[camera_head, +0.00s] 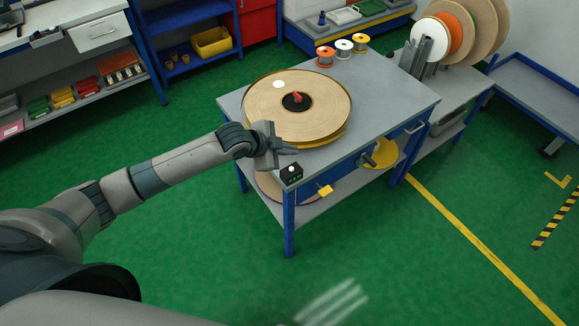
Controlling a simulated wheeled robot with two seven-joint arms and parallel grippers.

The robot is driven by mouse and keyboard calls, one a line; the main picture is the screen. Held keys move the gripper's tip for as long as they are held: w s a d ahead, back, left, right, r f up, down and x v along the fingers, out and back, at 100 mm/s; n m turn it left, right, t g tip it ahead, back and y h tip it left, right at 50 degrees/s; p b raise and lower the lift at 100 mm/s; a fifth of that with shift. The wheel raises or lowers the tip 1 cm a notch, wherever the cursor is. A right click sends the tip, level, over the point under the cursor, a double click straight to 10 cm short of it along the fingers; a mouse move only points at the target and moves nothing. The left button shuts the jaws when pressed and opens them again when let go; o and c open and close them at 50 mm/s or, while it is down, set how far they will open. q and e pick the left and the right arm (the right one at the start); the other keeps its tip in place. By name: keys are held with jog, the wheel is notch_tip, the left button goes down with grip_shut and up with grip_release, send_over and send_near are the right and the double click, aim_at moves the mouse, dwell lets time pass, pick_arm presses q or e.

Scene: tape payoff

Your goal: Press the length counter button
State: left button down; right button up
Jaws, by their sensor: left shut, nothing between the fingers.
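The length counter (291,174) is a small dark box with a pale round button on top and small green marks on its front. It sits at the near left corner of the grey table. My left gripper (293,151) is shut and empty. It appears just behind the counter in the picture, beside the near edge of the large reel, apart from the button. The exact height of the fingertips above the table is hard to tell. My right gripper is not in view.
A large tape reel (262,108) with a red hub knob covers much of the table (402,98). Three small spools (343,48) stand at the table's back edge. Large discs (480,22) stand upright at the back right. Green floor is clear in front.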

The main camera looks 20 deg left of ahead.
pick_arm(q)
jog(key=shift+w+a+r+m, duration=0.15)
jog(key=shift+r, duration=0.4)
jog(key=shift+w+a+r+m, duration=0.15)
jog(key=shift+r, duration=0.4)
jog(key=shift+f, duration=0.1)
jog(key=b, duration=0.7)
send_over(292, 169)
jog(key=a, duration=0.1)
jog(key=f, duration=0.4)
jog(key=s+f, duration=0.1)
jog(key=f, duration=0.1)
jog(key=shift+f, duration=0.3)
jog(key=shift+w+f, duration=0.1)
jog(key=shift+f, duration=0.9)
jog(key=shift+f, duration=0.15)
jog(key=shift+f, duration=0.25)
